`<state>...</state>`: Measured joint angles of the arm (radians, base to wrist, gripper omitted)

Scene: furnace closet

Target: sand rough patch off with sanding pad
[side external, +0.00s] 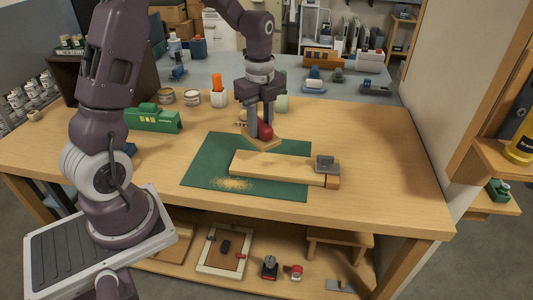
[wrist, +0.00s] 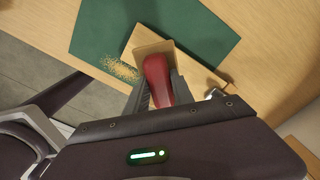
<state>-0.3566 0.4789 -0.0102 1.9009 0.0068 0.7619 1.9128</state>
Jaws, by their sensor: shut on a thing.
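My gripper (side external: 259,128) is shut on the red handle of the sanding pad (side external: 265,131). The pad's tan base (side external: 259,142) is at the far left end of a light wooden board (side external: 275,166); I cannot tell whether it touches the wood. In the wrist view the red handle (wrist: 157,80) sits between the fingers, and the base hides part of the board (wrist: 134,54). The board lies on a green mat (side external: 205,170) with a grey metal clamp (side external: 327,163) at its right end. No rough patch can be made out on the visible wood.
Sawdust (side external: 232,184) lies on the mat in front of the board. A green toolbox-like object (side external: 153,120), tins (side external: 192,97) and a white cup with orange-handled tools (side external: 218,97) stand behind to the left. The tabletop (side external: 390,160) right of the mat is clear.

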